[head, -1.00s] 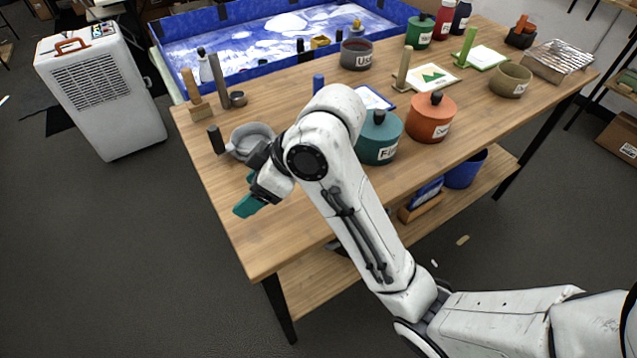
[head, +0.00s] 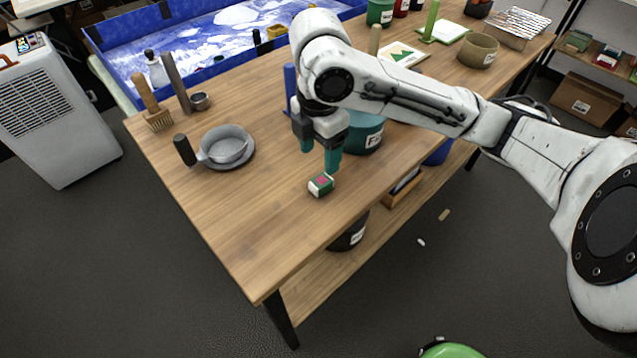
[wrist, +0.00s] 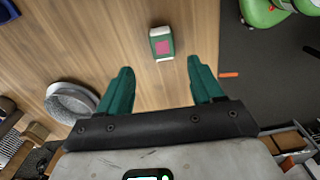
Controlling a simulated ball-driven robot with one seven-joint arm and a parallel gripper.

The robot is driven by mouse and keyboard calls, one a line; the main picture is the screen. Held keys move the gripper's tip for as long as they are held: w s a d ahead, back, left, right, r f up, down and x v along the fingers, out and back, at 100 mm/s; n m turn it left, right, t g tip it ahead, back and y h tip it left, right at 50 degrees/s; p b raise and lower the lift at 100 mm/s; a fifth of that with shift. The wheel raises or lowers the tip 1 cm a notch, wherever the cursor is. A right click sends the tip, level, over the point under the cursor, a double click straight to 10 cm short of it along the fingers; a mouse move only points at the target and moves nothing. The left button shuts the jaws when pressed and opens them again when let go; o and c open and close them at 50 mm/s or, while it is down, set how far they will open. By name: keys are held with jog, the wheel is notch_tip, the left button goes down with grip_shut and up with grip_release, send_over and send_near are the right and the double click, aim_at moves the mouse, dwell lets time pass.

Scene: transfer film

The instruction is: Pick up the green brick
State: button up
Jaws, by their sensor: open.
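The green brick (head: 321,185) is a small block with a pink patch and white parts, lying on the wooden table (head: 235,215) near its front edge. It also shows in the wrist view (wrist: 162,43), ahead of the fingertips and between their lines. My gripper (head: 320,162) has teal fingers and points down above the brick, apart from it. In the wrist view the two fingers (wrist: 160,75) are spread wide with nothing between them.
A grey pan (head: 226,148) with a dark handle lies to the left. A teal pot (head: 363,136) stands behind my gripper. A brush (head: 153,110) stands at the far left. The table's near end is bare. A green round object (head: 450,350) is on the floor.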

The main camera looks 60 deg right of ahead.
aim_at(321, 181)
notch_tip(321, 181, down, 3)
jog(key=shift+f, duration=0.1)
jog(key=shift+s+f, duration=0.15)
jog(key=shift+f, duration=1.2)
jog(key=shift+s+f, duration=0.1)
jog(key=shift+f, duration=1.2)
jog(key=c, duration=1.1)
